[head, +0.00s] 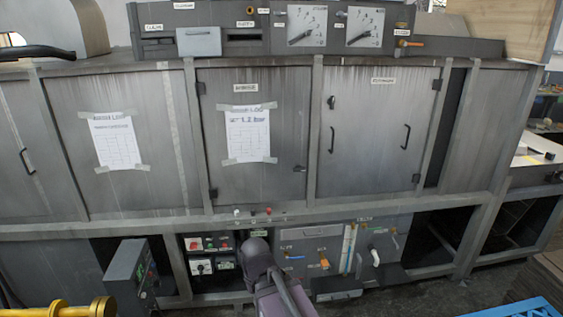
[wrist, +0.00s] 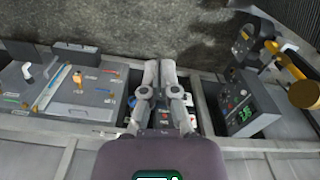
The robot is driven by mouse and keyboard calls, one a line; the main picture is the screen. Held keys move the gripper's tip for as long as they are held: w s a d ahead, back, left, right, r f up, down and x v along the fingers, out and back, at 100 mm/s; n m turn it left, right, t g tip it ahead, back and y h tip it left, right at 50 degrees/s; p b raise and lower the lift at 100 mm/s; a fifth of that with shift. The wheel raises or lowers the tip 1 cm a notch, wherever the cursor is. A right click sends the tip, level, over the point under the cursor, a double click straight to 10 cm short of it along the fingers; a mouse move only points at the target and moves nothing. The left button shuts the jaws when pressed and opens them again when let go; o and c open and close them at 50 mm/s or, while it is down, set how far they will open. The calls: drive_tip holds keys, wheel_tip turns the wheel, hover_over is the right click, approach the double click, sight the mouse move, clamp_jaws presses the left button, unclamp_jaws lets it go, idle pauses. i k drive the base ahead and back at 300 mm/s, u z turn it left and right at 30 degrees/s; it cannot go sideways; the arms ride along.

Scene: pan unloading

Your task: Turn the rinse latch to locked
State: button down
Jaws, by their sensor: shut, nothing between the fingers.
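The machine's middle door (head: 225,185) carries a small label (head: 246,88) that may read rinse, too blurred to be sure. A small dark latch (head: 300,169) sits low at this door's right edge and looks roughly level. Another small dark latch (head: 331,102) stands upright at the upper left of the right door. I cannot tell which is the rinse latch or whether either is locked. My gripper (wrist: 160,64) is shut and empty in the wrist view, over the lower control panels, apart from both latches. In the head view my arm hides its fingers.
Lower panels hold a switch panel (head: 208,255) and a panel with orange and white handles (head: 300,262). A grey control box (head: 130,275) and yellow fitting (head: 75,310) stand at lower left. Gauges (head: 308,25) sit on top. The space before the upper doors is clear.

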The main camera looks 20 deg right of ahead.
sight(298, 168)
drive_tip(key=k, duration=1.3)
drive_tip(key=u, duration=0.45)
drive_tip(key=i, duration=2.2)
drive_tip(key=z, duration=0.5)
